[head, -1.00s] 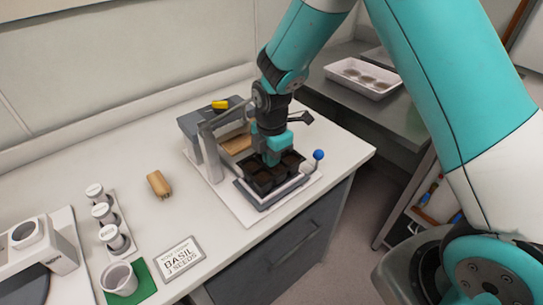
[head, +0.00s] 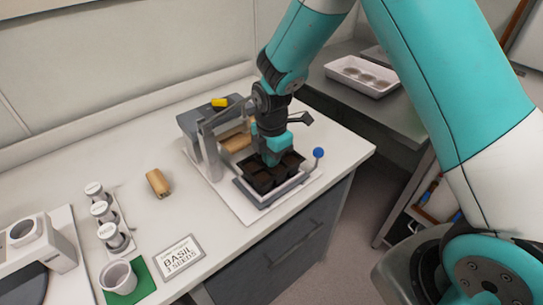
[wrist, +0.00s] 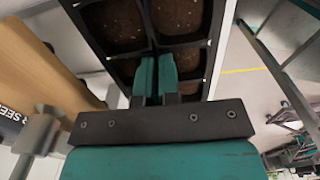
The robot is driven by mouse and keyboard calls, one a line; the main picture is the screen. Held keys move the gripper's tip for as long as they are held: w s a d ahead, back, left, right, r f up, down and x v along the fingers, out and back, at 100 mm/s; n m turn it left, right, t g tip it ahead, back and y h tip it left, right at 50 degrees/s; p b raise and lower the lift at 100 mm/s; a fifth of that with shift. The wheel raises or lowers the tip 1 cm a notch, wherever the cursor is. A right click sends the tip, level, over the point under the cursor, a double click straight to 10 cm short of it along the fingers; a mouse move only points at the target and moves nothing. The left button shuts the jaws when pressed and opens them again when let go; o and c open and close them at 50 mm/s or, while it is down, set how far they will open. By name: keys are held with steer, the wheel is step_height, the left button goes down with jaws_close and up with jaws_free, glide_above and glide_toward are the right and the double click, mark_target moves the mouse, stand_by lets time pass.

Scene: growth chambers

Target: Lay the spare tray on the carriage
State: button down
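The spare tray (head: 262,181) is black, with several soil-filled cells. It is at the seeding device's carriage (head: 268,203), a grey frame on a white base plate. The tray looks level and within or just above the frame; I cannot tell whether it rests fully on it. My gripper (head: 273,160) points down over the tray's middle. In the wrist view, my gripper (wrist: 156,78) has its two teal fingers close together on a divider of the tray (wrist: 122,28). The fingertips are partly hidden among the cells.
A lever with a blue knob (head: 319,153) stands right of the carriage. The device's grey body (head: 190,122) and wooden part (head: 236,142) are close behind. A wooden block (head: 158,183), the basil seeds sign (head: 181,256) and capped vials (head: 103,210) stand left. A white tray (head: 345,72) is on the back bench.

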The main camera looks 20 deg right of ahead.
steer(key=shift+f, duration=0.45)
steer(key=c, duration=1.2)
jaws_free()
steer(key=shift+c, duration=0.2)
steer(key=shift+r+p, duration=3.1)
steer(key=shift+r, duration=1.15)
